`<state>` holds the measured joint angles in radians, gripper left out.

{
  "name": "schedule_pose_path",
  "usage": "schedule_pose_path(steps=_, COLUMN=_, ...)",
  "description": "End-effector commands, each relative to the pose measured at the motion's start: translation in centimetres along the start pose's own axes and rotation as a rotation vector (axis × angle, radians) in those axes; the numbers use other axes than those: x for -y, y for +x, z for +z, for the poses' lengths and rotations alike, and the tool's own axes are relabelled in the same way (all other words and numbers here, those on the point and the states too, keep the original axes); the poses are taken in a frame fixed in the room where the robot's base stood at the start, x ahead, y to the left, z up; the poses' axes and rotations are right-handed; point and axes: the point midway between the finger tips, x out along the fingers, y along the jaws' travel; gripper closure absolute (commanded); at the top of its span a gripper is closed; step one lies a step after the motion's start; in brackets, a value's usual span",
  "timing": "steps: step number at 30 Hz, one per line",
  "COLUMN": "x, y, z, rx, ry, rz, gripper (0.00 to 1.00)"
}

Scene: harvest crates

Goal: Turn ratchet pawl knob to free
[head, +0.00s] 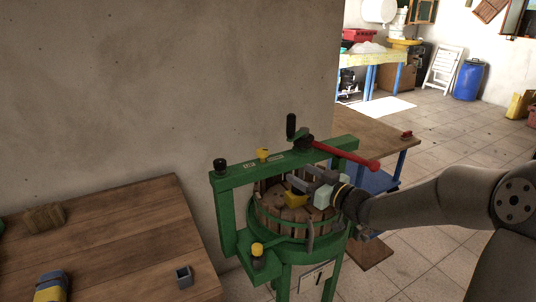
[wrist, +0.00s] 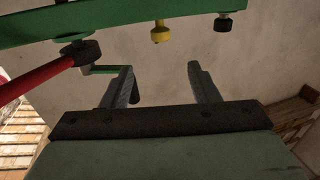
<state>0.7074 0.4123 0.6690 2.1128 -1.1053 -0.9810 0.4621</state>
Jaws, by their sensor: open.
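A green press frame (head: 230,178) stands in the middle of the head view. A yellow knob (head: 263,154) and a black knob (head: 220,165) sit at its top beam, and another yellow knob (head: 257,249) is on its lower left. I cannot tell for sure which is the pawl knob. A red lever (head: 345,155) runs right from a dark hub on the beam. My gripper (head: 291,181) is open and empty over the slatted basket, below the beam. In the wrist view my gripper (wrist: 165,76) has its fingers apart, with the upper yellow knob (wrist: 160,32) beyond them, not between them.
A black upright crank grip (head: 291,126) rises above the beam. A wooden table (head: 110,235) with a small grey box (head: 184,276) is at left. Another wooden table (head: 385,137) is behind the press. A plain wall is close behind.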

Motion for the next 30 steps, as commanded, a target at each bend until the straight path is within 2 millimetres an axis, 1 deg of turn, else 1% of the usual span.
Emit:
schedule_pose_path(steps=5, x=0.1, y=3.1, z=0.0, rx=0.000, ry=0.002, rz=-0.003, gripper=0.45)
schedule_pose_path(steps=15, x=0.1, y=10.7, z=0.0, rx=0.001, ry=0.001, rz=-0.001, gripper=0.45)
schedule_pose_path(steps=18, x=0.1, y=12.7, z=0.0, rx=0.002, ry=0.001, rz=0.000, gripper=0.45)
schedule_pose_path(steps=21, x=0.1, y=14.3, z=0.0, rx=0.003, ry=0.001, rz=0.001, gripper=0.45)
schedule_pose_path(steps=24, x=0.1, y=15.5, z=0.0, rx=0.003, ry=0.000, rz=0.001, gripper=0.45)
schedule_pose_path(steps=30, x=0.0, y=16.6, z=0.1, rx=0.004, ry=-0.001, rz=0.003, gripper=0.45)
